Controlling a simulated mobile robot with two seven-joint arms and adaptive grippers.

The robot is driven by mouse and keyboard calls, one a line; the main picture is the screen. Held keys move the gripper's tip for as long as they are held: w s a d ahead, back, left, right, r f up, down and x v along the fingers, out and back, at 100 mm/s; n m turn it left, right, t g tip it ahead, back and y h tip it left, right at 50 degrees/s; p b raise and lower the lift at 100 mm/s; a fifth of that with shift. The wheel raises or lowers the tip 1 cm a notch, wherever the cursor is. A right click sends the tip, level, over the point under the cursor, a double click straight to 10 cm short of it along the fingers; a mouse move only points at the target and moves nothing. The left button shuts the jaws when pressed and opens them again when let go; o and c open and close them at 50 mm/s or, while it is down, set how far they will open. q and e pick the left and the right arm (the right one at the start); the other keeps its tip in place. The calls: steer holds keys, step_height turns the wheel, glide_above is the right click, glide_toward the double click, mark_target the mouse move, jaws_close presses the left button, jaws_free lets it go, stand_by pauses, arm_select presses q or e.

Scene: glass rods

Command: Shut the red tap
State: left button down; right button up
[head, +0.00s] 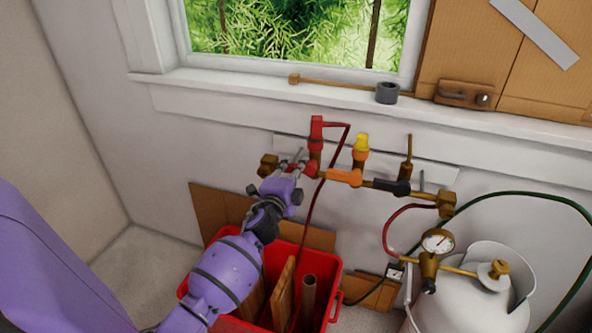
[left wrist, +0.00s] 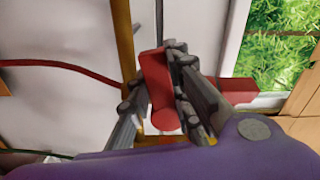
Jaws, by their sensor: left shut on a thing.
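The red tap's lever (left wrist: 156,85) stands between the fingers of my left gripper (left wrist: 158,98) in the left wrist view. The gripper is shut on it, with a finger against each side. In the head view my left gripper (head: 291,171) is at the left end of the brass manifold on the wall, and it hides part of the red tap (head: 310,171). I cannot tell the lever's exact angle to the pipe. A red upright fitting (head: 316,130) rises above this tap. My right gripper is not in view.
Orange (head: 343,177) and black (head: 387,187) tap levers sit close to the right, with a yellow fitting (head: 361,144) above. A red hose (head: 313,215) hangs down nearby. A red crate (head: 333,287) stands below, and a white gas cylinder (head: 460,308) is at the right.

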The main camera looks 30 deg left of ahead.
arm_select(q)
steer(key=shift+a+r+m, duration=0.1)
steer(key=shift+r+m, duration=0.3)
steer(key=shift+m, duration=0.7)
steer(key=shift+p, duration=0.3)
steer(key=c, duration=1.6)
jaws_free()
